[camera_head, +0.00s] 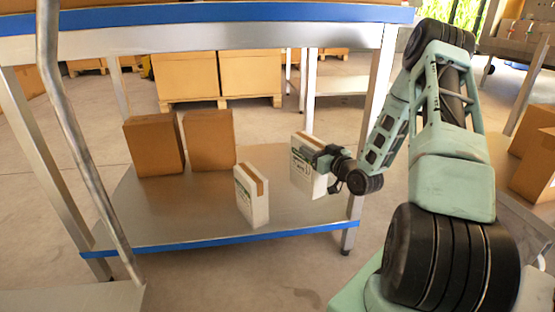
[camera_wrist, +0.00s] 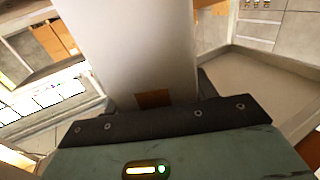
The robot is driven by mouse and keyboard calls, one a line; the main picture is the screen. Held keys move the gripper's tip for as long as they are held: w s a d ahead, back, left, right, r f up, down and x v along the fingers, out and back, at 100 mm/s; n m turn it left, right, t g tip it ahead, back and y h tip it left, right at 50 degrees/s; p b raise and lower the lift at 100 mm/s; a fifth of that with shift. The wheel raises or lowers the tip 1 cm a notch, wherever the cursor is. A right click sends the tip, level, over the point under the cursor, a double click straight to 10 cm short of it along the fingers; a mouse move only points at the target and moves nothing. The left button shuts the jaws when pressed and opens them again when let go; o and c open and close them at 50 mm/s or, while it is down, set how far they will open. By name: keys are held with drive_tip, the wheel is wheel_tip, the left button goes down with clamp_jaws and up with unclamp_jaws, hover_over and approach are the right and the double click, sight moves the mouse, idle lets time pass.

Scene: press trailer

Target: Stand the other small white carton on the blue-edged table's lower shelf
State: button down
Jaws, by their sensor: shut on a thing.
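My gripper (camera_head: 330,166) reaches in from the right over the lower shelf (camera_head: 180,215) of the blue-edged table and is shut on a small white carton (camera_head: 303,172). That carton looks upright, at the right part of the shelf; I cannot tell whether its base touches the shelf. In the wrist view the held carton's pale face (camera_wrist: 145,45) fills the middle, in front of the dark gripper edge (camera_wrist: 160,120). The other small white carton (camera_head: 252,200), with a brown top strip, stands upright on the shelf near its front edge, left of the held one and apart from it.
Two brown boxes (camera_head: 154,145) (camera_head: 209,141) stand at the shelf's back left. The blue-edged tabletop (camera_head: 220,14) lies above, with a table leg (camera_head: 372,110) close to my arm. A metal pole (camera_head: 70,120) rises at left. Bare shelf lies left of the front carton.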

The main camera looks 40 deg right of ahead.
sight(314, 175)
wheel_tip(314, 175, down, 10)
drive_tip(key=b, duration=0.6)
drive_tip(key=shift+r, duration=0.15)
drive_tip(key=shift+c, duration=2.4)
unclamp_jaws()
drive_tip(key=shift+f, duration=0.25)
drive_tip(key=shift+r, duration=0.1)
drive_tip(key=shift+s+r, duration=0.15)
drive_tip(key=s+a+p, duration=0.2)
drive_tip(key=s+p, duration=0.3)
drive_tip(key=s, duration=0.6)
drive_tip(key=shift+s+p, duration=0.3)
drive_tip(key=shift+p, duration=0.1)
